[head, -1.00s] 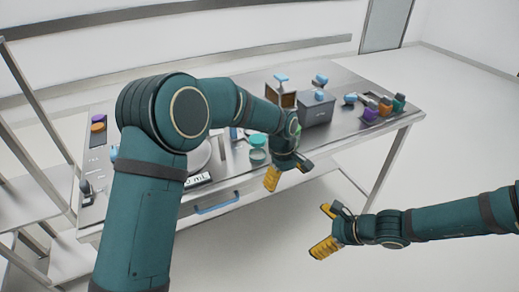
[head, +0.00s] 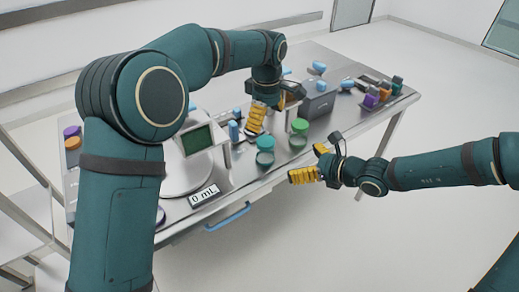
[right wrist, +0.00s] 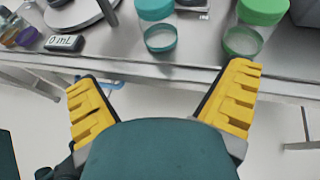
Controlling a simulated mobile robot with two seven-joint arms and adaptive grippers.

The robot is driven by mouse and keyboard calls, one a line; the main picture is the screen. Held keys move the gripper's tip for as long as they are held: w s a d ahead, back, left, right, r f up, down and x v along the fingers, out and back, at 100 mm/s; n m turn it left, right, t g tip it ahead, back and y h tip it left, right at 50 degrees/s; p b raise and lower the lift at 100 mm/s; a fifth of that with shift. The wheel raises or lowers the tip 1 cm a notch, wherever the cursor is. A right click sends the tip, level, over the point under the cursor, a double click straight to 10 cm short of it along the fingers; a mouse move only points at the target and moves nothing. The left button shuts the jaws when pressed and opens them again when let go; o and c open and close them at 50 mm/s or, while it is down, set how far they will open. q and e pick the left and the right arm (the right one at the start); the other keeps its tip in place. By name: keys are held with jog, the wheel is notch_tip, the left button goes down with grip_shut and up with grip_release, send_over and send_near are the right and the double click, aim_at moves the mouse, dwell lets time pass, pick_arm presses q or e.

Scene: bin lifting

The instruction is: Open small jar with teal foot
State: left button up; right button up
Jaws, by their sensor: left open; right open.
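A small jar with a teal lid (head: 265,143) and a teal ring at its foot (head: 264,159) stands near the table's front edge; it also shows in the right wrist view (right wrist: 155,9). A similar jar with a green lid (head: 300,126) stands to its right, also in the right wrist view (right wrist: 263,10); its foot ring (right wrist: 242,42) looks dark green. Both lids appear on. My left gripper (head: 270,112) is open and empty, over the table behind the teal jar. My right gripper (head: 303,163) is open and empty, in front of the table edge; the jars lie beyond its fingers.
A scale-like device (head: 185,172) with a "0 mL" display (head: 204,195) stands left of the jars. A grey box (head: 318,104) stands behind them. Several coloured bottles (head: 384,92) are at the right end. A blue drawer handle (head: 227,217) is on the table front.

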aim_at(266, 141)
jog(key=x, duration=1.3)
jog(key=shift+a+f, duration=0.2)
jog(key=c, duration=1.4)
pick_arm(q)
jog(key=shift+o, duration=0.3)
notch_tip(266, 141, up, 4)
jog(key=shift+f+n, duration=0.1)
jog(key=shift+n, duration=0.9)
notch_tip(266, 141, down, 12)
jog(key=shift+r, duration=0.15)
